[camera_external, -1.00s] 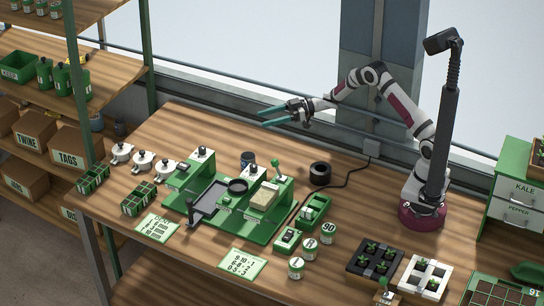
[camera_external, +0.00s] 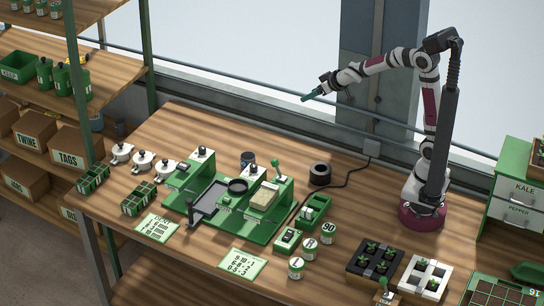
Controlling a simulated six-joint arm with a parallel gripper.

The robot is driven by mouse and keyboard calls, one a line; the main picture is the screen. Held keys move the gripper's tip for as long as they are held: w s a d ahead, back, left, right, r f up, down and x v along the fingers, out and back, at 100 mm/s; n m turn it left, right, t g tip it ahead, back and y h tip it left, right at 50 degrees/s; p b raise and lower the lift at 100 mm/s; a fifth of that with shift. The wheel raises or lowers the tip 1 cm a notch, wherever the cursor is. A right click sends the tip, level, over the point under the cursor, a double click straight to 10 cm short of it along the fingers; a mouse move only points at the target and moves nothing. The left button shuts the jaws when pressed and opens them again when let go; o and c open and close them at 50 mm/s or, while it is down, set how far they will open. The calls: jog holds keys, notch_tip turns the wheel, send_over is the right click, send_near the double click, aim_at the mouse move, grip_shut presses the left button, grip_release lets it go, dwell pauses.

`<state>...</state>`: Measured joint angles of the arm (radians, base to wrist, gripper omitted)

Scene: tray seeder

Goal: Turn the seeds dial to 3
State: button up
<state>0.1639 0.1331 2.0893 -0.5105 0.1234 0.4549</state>
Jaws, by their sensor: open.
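The green tray seeder (camera_external: 266,228) stands in the middle of the wooden bench. It carries dark knobs on its raised blocks, one on the left block (camera_external: 202,152), and a green-topped lever (camera_external: 275,165) on the right block. I cannot tell which of these is the seeds dial, and no dial numbers are readable. My gripper (camera_external: 311,96) is raised in the air above the back of the bench, well apart from the seeder. Its teal fingers point left and slightly down. It is open and holds nothing.
A black round object (camera_external: 319,174) with a cable lies right of the seeder. Labelled tins (camera_external: 296,269), printed cards (camera_external: 241,264) and seedling trays (camera_external: 374,259) stand in front. White lidded pots (camera_external: 143,160) stand at left. The bench behind the seeder is mostly clear.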

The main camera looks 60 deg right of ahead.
jog(key=shift+s, duration=0.15)
jog(key=w+a+f+n+t+y, duration=0.1)
jog(key=w+f+n+t+y, duration=0.2)
jog(key=w, duration=0.9)
jog(key=n+g+y, duration=0.6)
jog(key=n+y, duration=0.7)
jog(key=y, duration=0.3)
send_near(253, 168)
jog(key=x, duration=0.9)
jog(key=shift+w+d+f, duration=0.1)
jog(key=shift+w+f, duration=0.3)
